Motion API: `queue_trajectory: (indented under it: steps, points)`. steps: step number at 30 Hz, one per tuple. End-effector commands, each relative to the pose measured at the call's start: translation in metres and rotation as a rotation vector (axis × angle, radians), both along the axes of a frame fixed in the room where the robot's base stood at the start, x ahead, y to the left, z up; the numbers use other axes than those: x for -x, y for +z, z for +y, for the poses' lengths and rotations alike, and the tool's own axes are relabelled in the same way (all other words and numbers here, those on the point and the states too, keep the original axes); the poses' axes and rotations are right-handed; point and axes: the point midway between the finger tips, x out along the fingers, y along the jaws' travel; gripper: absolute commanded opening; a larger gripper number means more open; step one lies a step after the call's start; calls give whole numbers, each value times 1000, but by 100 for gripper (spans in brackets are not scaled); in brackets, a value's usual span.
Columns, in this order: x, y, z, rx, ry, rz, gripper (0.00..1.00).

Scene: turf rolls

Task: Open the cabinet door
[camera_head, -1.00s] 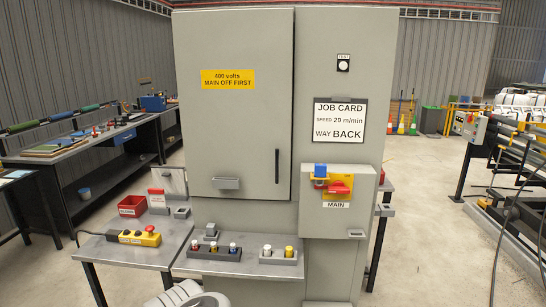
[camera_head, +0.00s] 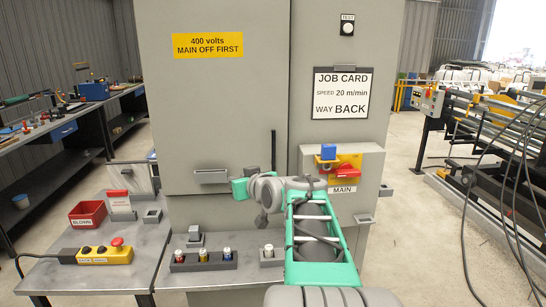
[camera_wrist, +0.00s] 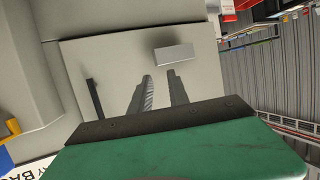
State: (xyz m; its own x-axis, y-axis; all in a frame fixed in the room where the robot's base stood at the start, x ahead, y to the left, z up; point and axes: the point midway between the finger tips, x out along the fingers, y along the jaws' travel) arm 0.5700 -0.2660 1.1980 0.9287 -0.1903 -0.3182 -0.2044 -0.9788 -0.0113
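The grey cabinet door (camera_head: 225,110) looks shut, flush with the cabinet front. A black upright bar handle (camera_head: 273,150) is near its right edge; its lower end is close to my wrist in the head view. My gripper (camera_wrist: 160,75) is in front of the door, with its two dark fingers apart and nothing seen between them. In the wrist view the black handle (camera_wrist: 95,98) stands to the left of the fingers, outside the gap. My wrist hides part of the door's lower right in the head view.
A small grey ledge (camera_head: 211,176) sticks out low on the door. The red MAIN switch (camera_head: 345,170) is on a box to the right. A fuse rack (camera_head: 203,261) and a yellow button box (camera_head: 104,254) stand on shelves below. Cables hang at the right.

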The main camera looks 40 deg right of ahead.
Motion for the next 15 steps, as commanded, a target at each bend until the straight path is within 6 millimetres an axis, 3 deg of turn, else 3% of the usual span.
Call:
queue_trajectory:
  steps: [1,3,5,8,15]
  points:
    - [5,5,-49,22,-54,-88,21]
    - [15,27,-95,58,-98,-200,21]
    - [24,40,-119,81,-121,-264,21]
    - [26,52,-134,96,-134,-308,21]
    - [-15,55,-146,96,-130,-308,21]
